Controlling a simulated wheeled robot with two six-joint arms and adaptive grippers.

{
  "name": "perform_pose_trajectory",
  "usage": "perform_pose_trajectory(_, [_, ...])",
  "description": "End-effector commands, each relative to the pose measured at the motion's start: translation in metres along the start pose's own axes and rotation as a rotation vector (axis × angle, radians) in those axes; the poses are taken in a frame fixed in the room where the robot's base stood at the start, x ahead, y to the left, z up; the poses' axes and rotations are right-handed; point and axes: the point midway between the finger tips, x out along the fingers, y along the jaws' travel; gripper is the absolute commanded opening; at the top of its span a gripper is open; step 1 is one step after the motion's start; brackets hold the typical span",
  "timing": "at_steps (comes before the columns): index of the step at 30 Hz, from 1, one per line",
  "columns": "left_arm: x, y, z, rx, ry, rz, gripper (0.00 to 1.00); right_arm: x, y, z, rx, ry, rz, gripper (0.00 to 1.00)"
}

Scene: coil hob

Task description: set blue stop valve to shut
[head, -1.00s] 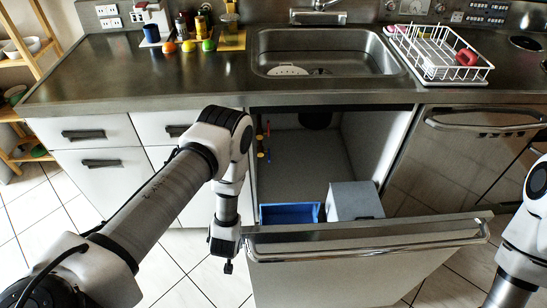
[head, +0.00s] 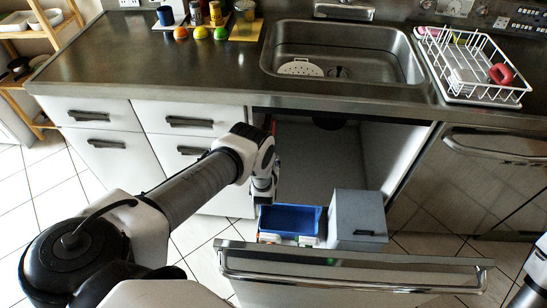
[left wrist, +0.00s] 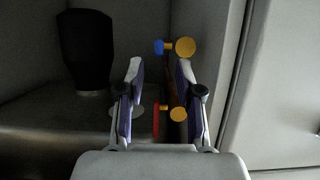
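In the left wrist view a small blue valve handle (left wrist: 158,47) sits beside a round yellow part (left wrist: 185,47), just beyond my left gripper's fingertips. A narrow red valve handle (left wrist: 156,120) with another round yellow part (left wrist: 179,114) shows lower, between the fingers. My left gripper (left wrist: 158,69) is open and its fingers hold nothing. In the head view my left wrist is at the left side of the open sink cabinet, and my arm hides the blue handle there. I cannot tell how the blue handle is turned. My right gripper is out of view.
The pulled-out front (head: 350,268) carries a blue bin (head: 290,219) and a grey box (head: 358,214), just right of my left wrist. A black cylinder (left wrist: 85,50) hangs left of the fingers. The countertop (head: 150,65) is above the arm.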

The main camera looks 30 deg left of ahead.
Motion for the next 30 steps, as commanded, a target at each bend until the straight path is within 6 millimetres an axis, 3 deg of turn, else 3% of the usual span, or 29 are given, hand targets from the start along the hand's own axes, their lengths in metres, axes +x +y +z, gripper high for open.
perform_pose_trajectory(4, [0.019, 0.0, 0.002, 0.001, 0.0, 0.0, 0.35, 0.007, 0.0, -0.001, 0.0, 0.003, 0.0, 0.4])
perform_pose_trajectory(12, [0.023, 0.0, 0.001, 0.001, -0.002, 0.001, 0.35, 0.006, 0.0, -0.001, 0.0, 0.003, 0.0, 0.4])
perform_pose_trajectory(13, [0.023, 0.0, 0.001, 0.001, -0.002, 0.001, 0.32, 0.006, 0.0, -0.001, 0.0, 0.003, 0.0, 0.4])
perform_pose_trajectory(15, [0.023, 0.0, 0.001, 0.001, -0.002, 0.001, 0.07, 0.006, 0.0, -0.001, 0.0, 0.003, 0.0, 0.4])
perform_pose_trajectory(16, [0.023, 0.0, 0.001, 0.001, -0.002, 0.001, 0.0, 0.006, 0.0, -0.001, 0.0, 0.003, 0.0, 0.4])
perform_pose_trajectory(30, [0.023, 0.0, -0.002, 0.0, -0.031, 0.001, 0.0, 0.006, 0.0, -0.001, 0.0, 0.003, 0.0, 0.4])
